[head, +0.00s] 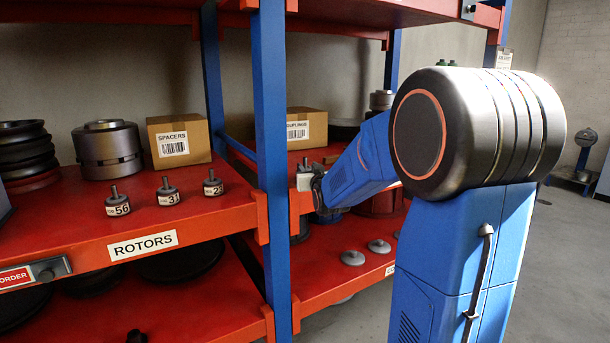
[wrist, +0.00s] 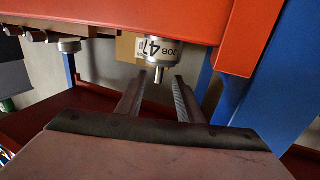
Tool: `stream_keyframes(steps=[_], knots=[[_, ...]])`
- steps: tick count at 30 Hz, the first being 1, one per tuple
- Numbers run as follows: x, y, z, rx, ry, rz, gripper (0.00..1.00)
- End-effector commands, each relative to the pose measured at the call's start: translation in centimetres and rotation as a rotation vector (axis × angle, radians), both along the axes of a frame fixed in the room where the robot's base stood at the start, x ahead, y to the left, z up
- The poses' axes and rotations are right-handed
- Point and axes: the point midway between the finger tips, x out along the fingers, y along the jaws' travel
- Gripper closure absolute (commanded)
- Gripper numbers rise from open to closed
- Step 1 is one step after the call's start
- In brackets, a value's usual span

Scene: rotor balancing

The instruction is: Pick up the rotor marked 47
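The rotor marked 47 (wrist: 166,50) is in the wrist view, a metal cylinder with a white JOB 47 label and a thin shaft. That view is upside down, so the shaft points down in the picture. My gripper (wrist: 159,80) is open and empty, its two fingers to either side of the shaft tip in the picture. I cannot tell how deep the shaft lies between them. In the head view, my dark gripper (head: 318,188) is beside a small rotor (head: 304,181) at the shelf's edge by the blue post; its number is not readable there.
Rotors marked 56 (head: 118,205), 31 (head: 168,192) and apparently 23 (head: 213,184) stand on the red shelf (head: 215,222) at left. A SPACERS box (head: 180,139) and a COUPLINGS box (head: 307,127) stand behind. A blue post (head: 270,150) rises between the bays.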

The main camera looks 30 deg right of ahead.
Motion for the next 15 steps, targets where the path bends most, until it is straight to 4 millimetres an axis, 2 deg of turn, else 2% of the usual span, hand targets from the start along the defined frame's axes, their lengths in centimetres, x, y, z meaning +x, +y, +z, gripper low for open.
stream_keyframes(steps=[8, 15], knots=[[1.2, -0.4, 0.0, 0.0, 0.0, 0.0, 0.66], [3.8, -1.2, -0.2, 0.0, 0.001, 0.0, 0.66]])
